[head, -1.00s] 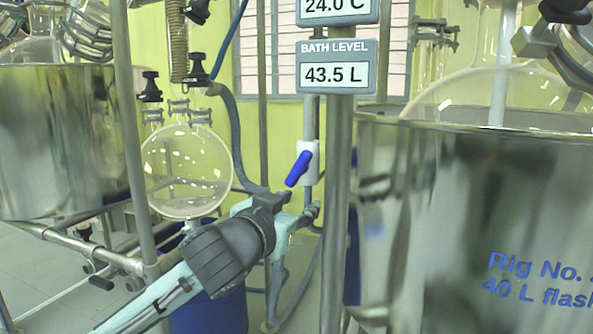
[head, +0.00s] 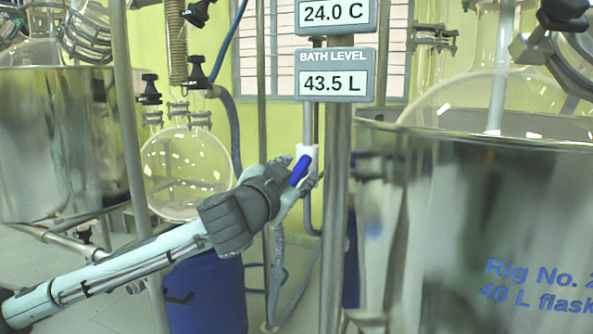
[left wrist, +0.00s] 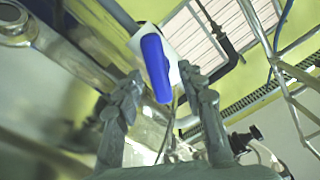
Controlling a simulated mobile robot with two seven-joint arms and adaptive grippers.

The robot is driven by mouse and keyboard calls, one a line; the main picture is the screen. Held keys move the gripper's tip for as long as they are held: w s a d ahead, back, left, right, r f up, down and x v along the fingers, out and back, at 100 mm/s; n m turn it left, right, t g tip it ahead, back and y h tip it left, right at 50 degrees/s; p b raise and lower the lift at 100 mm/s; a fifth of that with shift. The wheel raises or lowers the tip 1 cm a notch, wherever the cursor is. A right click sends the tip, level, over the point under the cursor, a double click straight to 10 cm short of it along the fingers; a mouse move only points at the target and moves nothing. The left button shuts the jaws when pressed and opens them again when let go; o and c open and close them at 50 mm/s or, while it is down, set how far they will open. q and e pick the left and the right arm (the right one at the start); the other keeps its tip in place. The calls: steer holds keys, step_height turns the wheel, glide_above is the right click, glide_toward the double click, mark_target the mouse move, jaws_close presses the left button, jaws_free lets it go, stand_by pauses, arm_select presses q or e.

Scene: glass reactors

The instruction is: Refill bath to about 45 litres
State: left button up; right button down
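The bath level display (head: 335,75) reads 43.5 L. The steel bath (head: 450,215) marked Rig No. and 40 L flask stands at the right; its water surface is not clear. A white valve (head: 309,156) with a blue handle (head: 299,171) sits on a vertical pipe left of the display post. The handle slants down to the left. My left gripper (head: 284,178) is at the handle. In the left wrist view, my left gripper (left wrist: 159,82) is open, with the blue handle (left wrist: 156,66) between or just beyond its fingertips; contact is unclear. My right gripper is out of view.
The display post (head: 337,215) stands close right of the valve. A thin steel post (head: 128,130) rises near my left arm. A round glass flask (head: 187,172) hangs behind the arm, above a blue drum (head: 205,295). Another steel bath (head: 60,140) is at the left.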

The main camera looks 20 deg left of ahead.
arm_select(q)
steer(key=shift+w, duration=0.1)
jaws_close()
stand_by(0.4)
steer(key=shift+m, duration=0.4)
steer(key=shift+d+m+p, duration=0.1)
steer(key=shift+m+p, duration=0.25)
steer(key=shift+m, duration=0.25)
steer(key=shift+f+m, duration=0.1)
steer(key=shift+m, duration=0.8)
steer(key=m, duration=0.4)
steer(key=shift+d+f, duration=0.1)
steer(key=shift+f, duration=0.05)
steer(key=shift+f+m, duration=0.1)
steer(key=shift+m, duration=1.9)
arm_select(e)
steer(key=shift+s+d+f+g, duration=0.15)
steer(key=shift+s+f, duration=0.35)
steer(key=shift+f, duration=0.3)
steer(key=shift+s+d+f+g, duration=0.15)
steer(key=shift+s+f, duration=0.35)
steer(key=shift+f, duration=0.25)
